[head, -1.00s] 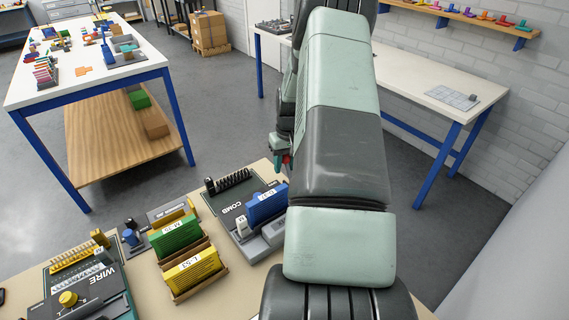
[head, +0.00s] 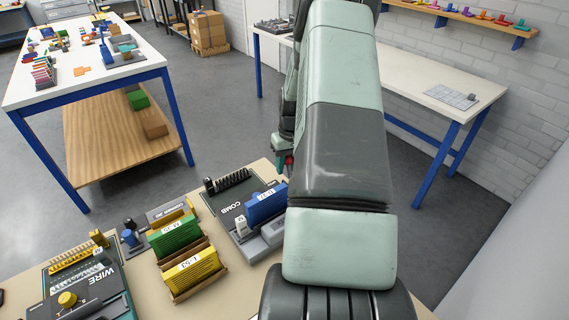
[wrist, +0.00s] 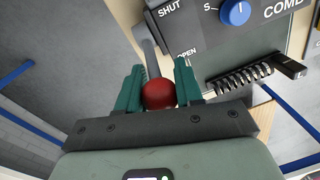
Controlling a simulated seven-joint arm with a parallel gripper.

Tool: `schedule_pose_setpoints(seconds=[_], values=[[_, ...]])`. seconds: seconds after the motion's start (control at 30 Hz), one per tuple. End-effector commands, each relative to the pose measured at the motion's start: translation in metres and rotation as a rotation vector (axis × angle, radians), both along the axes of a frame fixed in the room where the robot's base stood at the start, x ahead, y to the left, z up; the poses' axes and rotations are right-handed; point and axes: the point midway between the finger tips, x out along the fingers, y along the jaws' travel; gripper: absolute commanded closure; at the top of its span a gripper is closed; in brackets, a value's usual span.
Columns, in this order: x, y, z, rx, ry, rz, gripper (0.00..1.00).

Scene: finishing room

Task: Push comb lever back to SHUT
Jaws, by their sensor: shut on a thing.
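The comb lever (wrist: 150,55) is a grey rod with a red ball knob (wrist: 158,94). In the wrist view it runs beside the dark comb machine, its knob end past the OPEN label (wrist: 186,52); the SHUT label (wrist: 170,8) is farther up. My gripper (wrist: 158,88) has its teal fingers on both sides of the knob and is shut on it. In the head view my gripper (head: 284,163) is at the machine's far right corner, partly behind my arm. The comb machine (head: 232,207) stands on the bench; my arm hides its right side.
The machine carries a blue dial (wrist: 235,12) and a black spiral comb (wrist: 240,78). Bare floor lies past the bench edge.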

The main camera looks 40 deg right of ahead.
Motion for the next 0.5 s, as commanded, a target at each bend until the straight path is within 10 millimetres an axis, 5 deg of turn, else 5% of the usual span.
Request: schedule_pose_setpoints(seconds=[0.5], values=[[-0.04, 0.0, 0.004, 0.002, -0.255, -0.003, 1.0]])
